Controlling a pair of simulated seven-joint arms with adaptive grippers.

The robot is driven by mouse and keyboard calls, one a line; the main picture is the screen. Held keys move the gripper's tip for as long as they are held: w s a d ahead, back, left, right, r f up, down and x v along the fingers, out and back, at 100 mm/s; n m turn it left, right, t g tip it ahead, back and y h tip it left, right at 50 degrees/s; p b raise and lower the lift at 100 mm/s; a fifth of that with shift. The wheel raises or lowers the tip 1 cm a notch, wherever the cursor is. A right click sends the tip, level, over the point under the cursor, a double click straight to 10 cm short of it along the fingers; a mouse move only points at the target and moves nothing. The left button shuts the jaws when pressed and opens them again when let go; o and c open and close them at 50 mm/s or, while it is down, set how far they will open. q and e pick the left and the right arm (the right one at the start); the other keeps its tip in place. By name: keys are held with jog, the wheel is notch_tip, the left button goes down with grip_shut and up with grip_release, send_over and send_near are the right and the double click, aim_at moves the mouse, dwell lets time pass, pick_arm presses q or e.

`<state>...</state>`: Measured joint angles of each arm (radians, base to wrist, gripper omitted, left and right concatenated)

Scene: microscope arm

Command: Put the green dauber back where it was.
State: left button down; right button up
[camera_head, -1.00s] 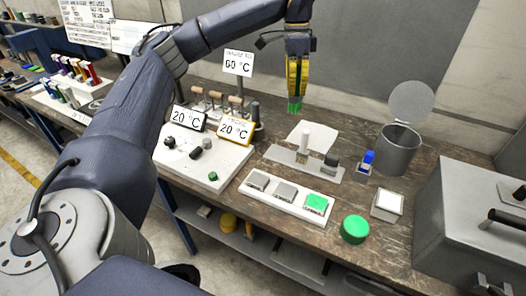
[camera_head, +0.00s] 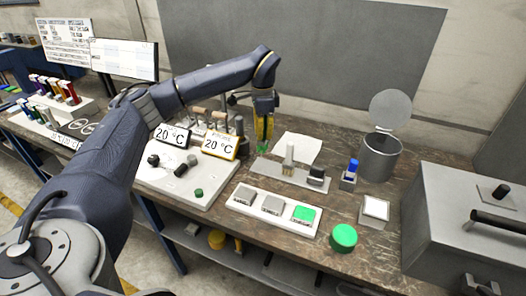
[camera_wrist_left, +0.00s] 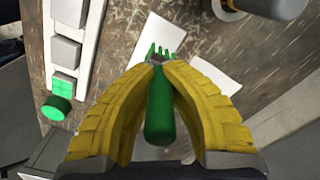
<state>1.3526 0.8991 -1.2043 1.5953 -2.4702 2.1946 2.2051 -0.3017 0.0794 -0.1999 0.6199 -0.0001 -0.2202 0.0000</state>
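The green dauber (camera_wrist_left: 160,108) is between the yellow fingers of my left gripper (camera_wrist_left: 163,66), handle towards the wrist and several green prongs pointing away. The fingers are shut on it. In the head view my left gripper (camera_head: 263,128) points down above the back of the bench, with the dauber's green end (camera_head: 262,147) just below the fingers. It is left of a grey stand (camera_head: 268,172) that bears a pale upright piece (camera_head: 289,157) and a dark block (camera_head: 316,176). Whether the green end touches anything is unclear. My right gripper is not in view.
White paper (camera_head: 297,147) lies behind the stand. A white tray (camera_head: 243,205) with two grey blocks and a green block (camera_head: 304,214) is in front. A round green piece (camera_head: 343,237), blue-topped item (camera_head: 351,168), open grey bin (camera_head: 379,158) and grey case (camera_head: 465,235) are to the right.

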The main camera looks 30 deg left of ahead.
aim_at(263, 151)
pick_arm(q)
jog(key=shift+f, duration=3.7)
jog(key=c, duration=1.6)
grip_release()
jog(key=shift+f, duration=0.1)
jog(key=shift+o, duration=0.2)
notch_tip(263, 151, up, 12)
jog(key=shift+r, duration=0.1)
